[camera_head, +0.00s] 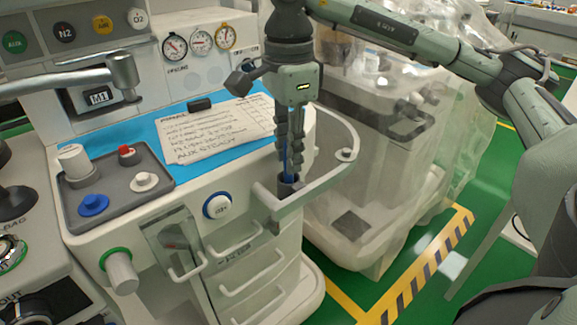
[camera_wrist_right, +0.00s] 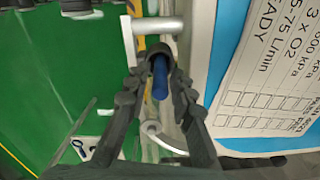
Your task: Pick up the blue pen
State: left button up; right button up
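The blue pen (camera_wrist_right: 160,78) stands in a dark grey holder (camera_head: 286,190) at the left end of the cart's curved rail. In the right wrist view it lies between the two fingers. In the head view only a thin strip of blue shows between them. My right gripper (camera_head: 289,165) points down above the holder, its fingers drawn close together around the pen; it also shows in the right wrist view (camera_wrist_right: 158,75). It looks shut on the pen, whose lower end is hidden in the holder. My left gripper is not in view.
A written paper sheet (camera_head: 215,128) lies on the blue mat (camera_head: 145,130) just left of my right gripper. The curved rail (camera_head: 330,172) runs to the right of the holder. A plastic-covered cart (camera_head: 375,150) stands behind. Green floor is open at the lower right.

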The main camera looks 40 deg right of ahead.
grip_shut()
jog(key=shift+r, duration=0.1)
